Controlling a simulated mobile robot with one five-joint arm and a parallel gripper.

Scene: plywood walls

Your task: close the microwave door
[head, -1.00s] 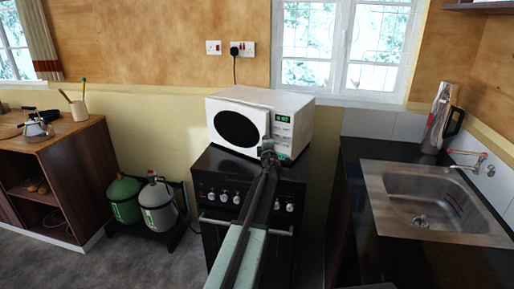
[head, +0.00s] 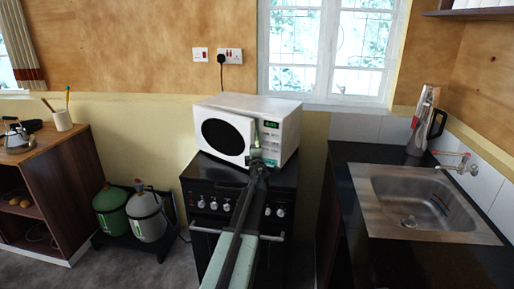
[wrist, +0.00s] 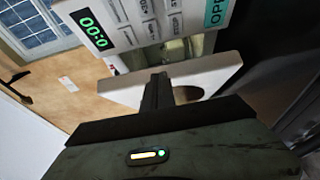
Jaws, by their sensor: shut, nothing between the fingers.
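The white microwave (head: 284,122) stands on the black stove. Its white door (head: 237,157) has a dark oval window and looks slightly ajar, its free edge on the right. In the wrist view the door (wrist: 118,93) stands out from the front, beside the control panel (wrist: 128,22) with its green display. My gripper (head: 257,140) is shut and empty at the door's free edge, in front of the panel. In the wrist view its fingers (wrist: 157,92) overlap the door; I cannot tell whether they touch it. My arm hides part of the stove.
The black stove (head: 205,178) has knobs along its front. A dark counter with a sink (head: 425,200) and a flask (head: 424,122) is at right.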

